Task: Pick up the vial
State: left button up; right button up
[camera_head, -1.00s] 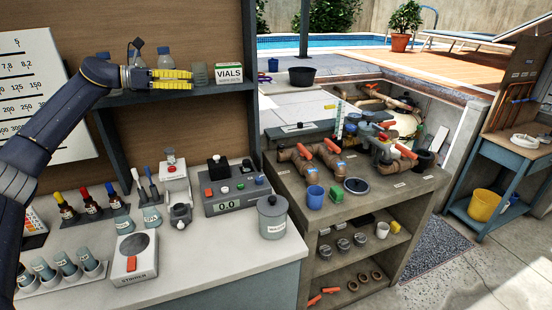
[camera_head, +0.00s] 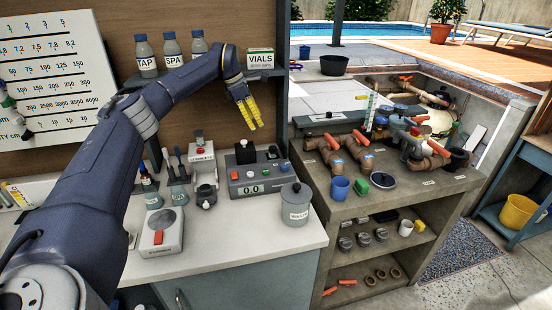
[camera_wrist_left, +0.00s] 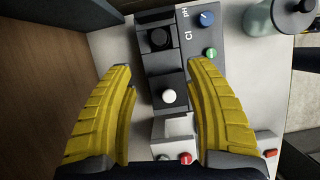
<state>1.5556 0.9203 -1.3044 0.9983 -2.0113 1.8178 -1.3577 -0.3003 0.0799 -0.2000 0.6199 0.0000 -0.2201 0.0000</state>
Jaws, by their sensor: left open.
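A small white round cap (camera_wrist_left: 168,96), which may be the vial's top, sits in a black square block between my fingers in the left wrist view. Whether glass lies under it is hidden. The block is by the grey meter (camera_head: 260,175) with the 0.0 display; a small white spot on the black block (camera_head: 244,152) shows in the head view. My left gripper (camera_head: 252,123) is open, yellow fingers pointing down above the meter's back. In the left wrist view, the open fingers (camera_wrist_left: 161,72) stand apart on either side of the block, holding nothing. My right gripper is out of view.
A dispenser (camera_head: 203,165) with a red top stands left of the meter. The waste pot (camera_head: 295,206) is to its right, the stirrer (camera_head: 161,234) in front. The shelf above carries labelled bottles (camera_head: 171,50) and the VIALS box (camera_head: 260,60).

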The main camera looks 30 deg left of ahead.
aim_at(270, 148)
pick_arm(q)
jog(key=x, duration=1.5)
jog(key=shift+w, duration=0.15)
grip_shut()
